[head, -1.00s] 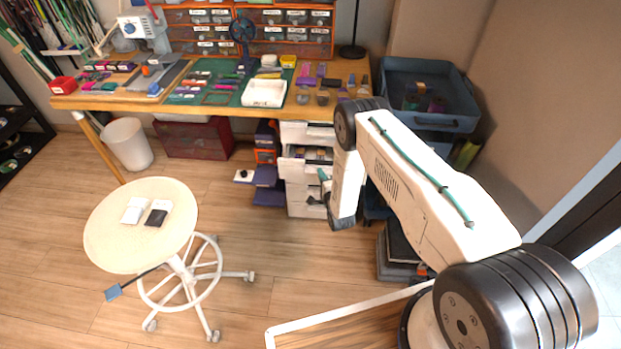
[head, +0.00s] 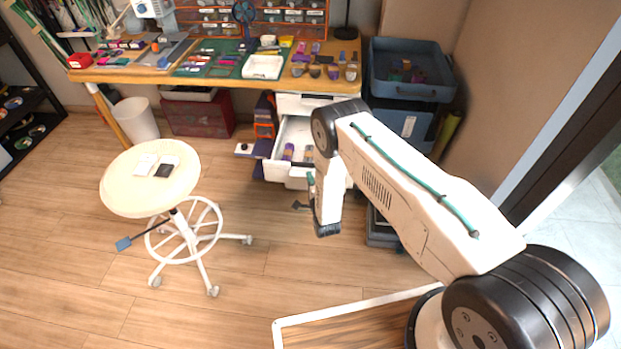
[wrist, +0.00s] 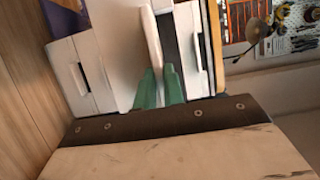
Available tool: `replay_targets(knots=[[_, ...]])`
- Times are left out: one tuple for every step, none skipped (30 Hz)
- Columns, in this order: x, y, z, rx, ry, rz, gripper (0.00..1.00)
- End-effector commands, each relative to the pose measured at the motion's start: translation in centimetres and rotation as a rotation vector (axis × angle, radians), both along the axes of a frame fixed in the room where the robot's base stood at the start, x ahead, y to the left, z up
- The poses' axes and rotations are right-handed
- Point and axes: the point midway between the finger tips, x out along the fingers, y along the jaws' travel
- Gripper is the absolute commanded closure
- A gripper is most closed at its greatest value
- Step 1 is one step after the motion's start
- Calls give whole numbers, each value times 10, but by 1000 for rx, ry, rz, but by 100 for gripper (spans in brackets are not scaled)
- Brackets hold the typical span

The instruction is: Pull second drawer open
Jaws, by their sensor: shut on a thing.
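A white drawer cabinet (head: 312,102) stands under the right end of the desk. Its second drawer (head: 280,170) is pulled well out, with purple and tan items (head: 288,151) inside. The top drawer above it is closed. My gripper (head: 311,180) is at the drawer's front, and my arm hides the drawer's right part. In the wrist view, the green fingers (wrist: 159,88) are shut on the upright white drawer front (wrist: 151,35). A closed white drawer front with a dark handle slot (wrist: 80,78) shows to the left.
A round white stool (head: 150,180) stands at left on open floor. The wooden desk (head: 215,76) carries tools and a white tray (head: 262,67). A blue bin (head: 408,90) is right of the cabinet. Purple boxes (head: 258,150) sit close left of the open drawer.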

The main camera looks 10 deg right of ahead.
Motion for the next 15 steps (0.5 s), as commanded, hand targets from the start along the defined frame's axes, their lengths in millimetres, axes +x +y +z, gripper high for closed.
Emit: replay_targets(knots=[[-2,1,-2,-1,4,-2,100],[-3,3,-2,-1,4,0,100],[-3,5,-2,-1,4,2,100],[-4,6,-2,-1,4,4,100],[-4,8,-2,-1,4,6,100],[-4,10,-2,-1,4,8,100],[-4,11,-2,-1,4,9,100],[-4,13,-2,-1,4,11,100],[-4,14,-2,-1,4,13,100],[-4,15,-2,-1,4,14,100],[-4,16,-2,-1,4,16,100],[-5,18,-2,-1,4,17,100],[-5,19,-2,-1,4,19,100],[-5,19,-2,0,4,20,100],[-5,20,-1,0,4,21,82]])
